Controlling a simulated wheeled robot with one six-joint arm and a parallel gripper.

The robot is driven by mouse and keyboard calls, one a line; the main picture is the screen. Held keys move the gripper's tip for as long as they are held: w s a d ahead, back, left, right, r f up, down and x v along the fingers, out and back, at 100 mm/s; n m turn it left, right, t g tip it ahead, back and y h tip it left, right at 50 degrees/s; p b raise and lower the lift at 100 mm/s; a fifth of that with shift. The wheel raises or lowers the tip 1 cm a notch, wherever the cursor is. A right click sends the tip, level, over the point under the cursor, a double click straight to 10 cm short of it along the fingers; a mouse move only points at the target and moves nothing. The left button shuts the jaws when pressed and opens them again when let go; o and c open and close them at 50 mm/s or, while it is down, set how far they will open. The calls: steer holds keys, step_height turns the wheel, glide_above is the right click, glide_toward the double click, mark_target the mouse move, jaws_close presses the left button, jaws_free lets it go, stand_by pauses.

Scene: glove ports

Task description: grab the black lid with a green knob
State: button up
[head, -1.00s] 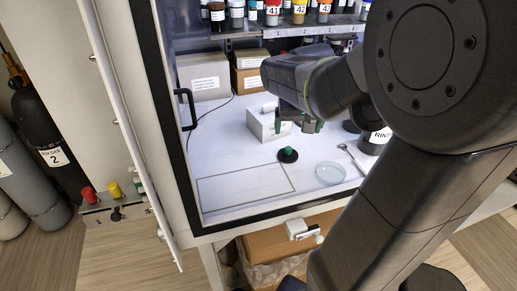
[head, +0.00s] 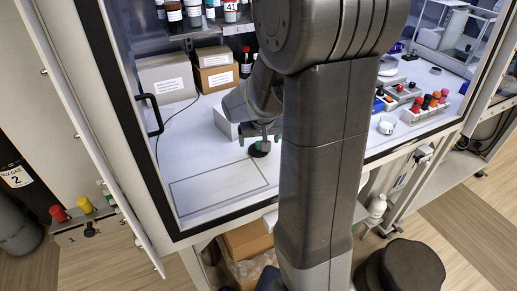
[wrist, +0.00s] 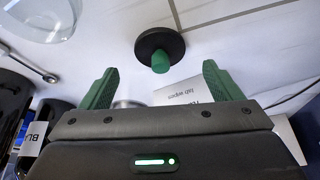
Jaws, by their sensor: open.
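The black lid (wrist: 152,40) with its green knob (wrist: 160,62) lies on the white work surface. In the wrist view it sits just beyond and between my open fingertips, apart from both. In the head view the lid (head: 260,150) is a dark disc on the white surface, right below my gripper (head: 260,138). My gripper (wrist: 158,80) has two green ribbed fingers spread wide, with nothing between them. The knob is hard to make out in the head view.
A white box (head: 225,124) stands close behind my gripper. A clear dish (wrist: 40,15) and a spoon (wrist: 35,65) lie to the left in the wrist view. An outlined rectangle (head: 215,190) on the surface is bare. The cabinet's door handle (head: 150,114) is at the left.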

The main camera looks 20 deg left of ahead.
mark_target(259, 143)
steer(key=shift+x, duration=1.9)
steer(key=c, duration=1.1)
